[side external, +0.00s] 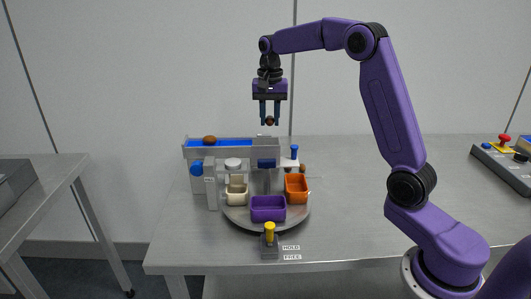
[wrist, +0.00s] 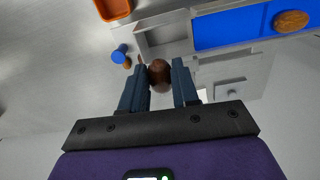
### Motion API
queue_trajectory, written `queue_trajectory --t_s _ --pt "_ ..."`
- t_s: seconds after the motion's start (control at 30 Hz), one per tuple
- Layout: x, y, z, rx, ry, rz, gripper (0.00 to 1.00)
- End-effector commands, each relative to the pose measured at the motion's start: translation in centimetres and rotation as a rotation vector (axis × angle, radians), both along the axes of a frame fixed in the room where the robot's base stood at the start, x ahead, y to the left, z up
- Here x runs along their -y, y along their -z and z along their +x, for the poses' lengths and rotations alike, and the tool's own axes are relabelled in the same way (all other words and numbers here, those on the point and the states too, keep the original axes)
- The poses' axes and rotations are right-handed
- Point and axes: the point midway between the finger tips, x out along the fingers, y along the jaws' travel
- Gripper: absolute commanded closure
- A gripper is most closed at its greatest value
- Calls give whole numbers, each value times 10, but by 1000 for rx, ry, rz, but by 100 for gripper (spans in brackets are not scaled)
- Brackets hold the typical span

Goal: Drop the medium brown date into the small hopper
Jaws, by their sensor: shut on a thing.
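My gripper (side external: 270,124) is high above the right end of the grading machine, shut on a brown date (side external: 270,120). The date also shows between the fingertips in the wrist view (wrist: 159,73); its shade is a medium to dark brown. Below the gripper, at the right end of the blue belt, is a small open grey box (wrist: 147,45), which looks like the small hopper; it also shows in the side view (side external: 271,144). The date is clear of it, well above. An orange-brown date (wrist: 291,21) lies on the blue belt (wrist: 225,30), at its left in the side view (side external: 209,139).
A round turntable (side external: 232,219) carries a cream tray (side external: 237,199), a purple tray (side external: 268,215) and an orange tray (side external: 296,197). A blue-knobbed post (side external: 294,150) stands at the machine's right. A yellow-knobbed lever (side external: 270,234) is in front, by HOLD and FREE labels.

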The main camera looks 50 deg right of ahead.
Motion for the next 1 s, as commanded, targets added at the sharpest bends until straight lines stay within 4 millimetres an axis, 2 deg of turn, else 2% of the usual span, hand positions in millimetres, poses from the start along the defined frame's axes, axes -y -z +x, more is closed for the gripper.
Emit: queue_trajectory --t_s 0.17,0.2,0.27,0.3,0.67,0.77,1.0 --pt "0 0 0 0 0 0 85" --pt "0 0 0 0 0 0 64" --pt "0 0 0 0 0 0 44" --pt "0 0 0 0 0 0 40" --pt "0 -5 0 1 0 0 40" --pt "0 -16 1 3 1 0 40" --pt "0 -60 1 6 -1 0 40"
